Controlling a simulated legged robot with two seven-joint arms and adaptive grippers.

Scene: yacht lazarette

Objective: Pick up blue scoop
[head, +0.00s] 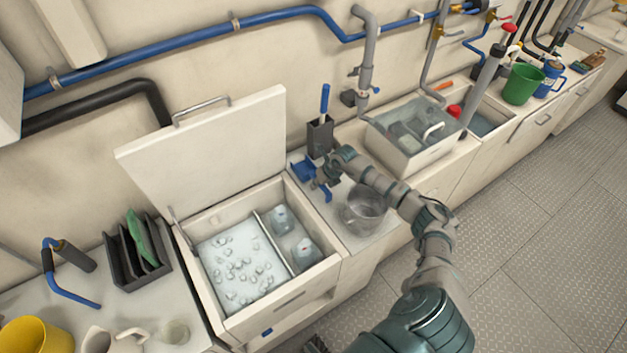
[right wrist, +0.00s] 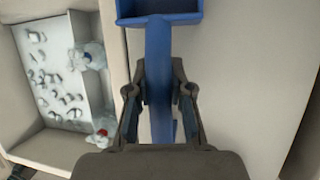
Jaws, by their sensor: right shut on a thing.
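The blue scoop (head: 304,168) is at the counter strip just right of the open ice bin. Its square head points to the back left, and its handle runs toward the front. My right gripper (head: 325,177) is shut on the handle. In the right wrist view, the blue scoop (right wrist: 160,50) runs between the two dark fingers of my right gripper (right wrist: 159,92), with its head beyond the fingertips. I cannot tell whether the scoop touches the counter. My left gripper is not clearly in view.
The ice bin (head: 328,272) stands open left of the scoop, its lid (head: 215,150) raised. A clear round container (head: 363,212) stands close to the right, under my forearm. A dark holder (head: 320,138) with a blue-handled tool is behind.

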